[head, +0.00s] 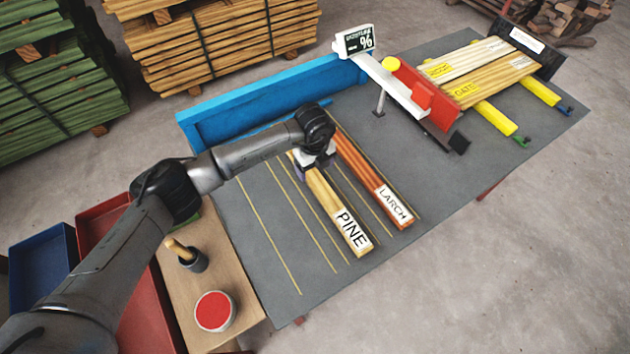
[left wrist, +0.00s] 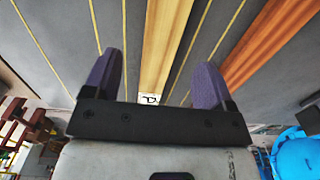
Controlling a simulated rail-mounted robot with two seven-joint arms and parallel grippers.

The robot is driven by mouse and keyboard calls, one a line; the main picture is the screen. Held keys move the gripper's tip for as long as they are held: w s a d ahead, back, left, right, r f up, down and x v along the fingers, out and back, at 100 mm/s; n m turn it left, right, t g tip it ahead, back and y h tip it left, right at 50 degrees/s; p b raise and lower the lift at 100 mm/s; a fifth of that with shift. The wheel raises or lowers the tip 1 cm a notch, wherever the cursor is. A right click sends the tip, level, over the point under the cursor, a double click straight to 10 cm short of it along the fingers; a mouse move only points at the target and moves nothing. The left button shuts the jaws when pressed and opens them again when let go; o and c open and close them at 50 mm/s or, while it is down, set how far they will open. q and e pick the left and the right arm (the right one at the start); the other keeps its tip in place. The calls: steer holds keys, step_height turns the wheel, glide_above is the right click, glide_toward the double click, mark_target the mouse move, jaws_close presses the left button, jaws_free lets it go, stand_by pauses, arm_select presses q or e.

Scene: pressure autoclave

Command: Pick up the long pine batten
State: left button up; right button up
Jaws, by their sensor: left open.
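The long pine batten (head: 327,200) is pale yellow and lies flat on the grey table, with a white PINE label at its near end. My left gripper (head: 314,166) is over its far part in the head view and hides some of it. In the left wrist view, the two purple fingers of the left gripper (left wrist: 158,60) are apart, and the pine batten (left wrist: 164,50) runs between them with space on both sides. I cannot tell the exact height of the fingers above the table. My right gripper is not in view.
A reddish larch batten (head: 372,178) lies just right of the pine, roughly parallel. A blue wall (head: 270,98) stands behind. A red and white device (head: 420,95) with a display is to the right. A wooden side bench (head: 190,290) holds a red-topped tin (head: 214,311).

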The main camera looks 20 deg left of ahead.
mark_target(315, 178)
arm_select(q)
steer(key=shift+w+f+b, duration=0.15)
steer(key=shift+f+b, duration=0.55)
steer(key=shift+f, duration=2.85)
steer(key=shift+c, duration=0.3)
steer(key=c, duration=1)
steer(key=shift+r, duration=0.1)
steer(key=shift+c, duration=0.9)
steer(key=shift+r, duration=0.1)
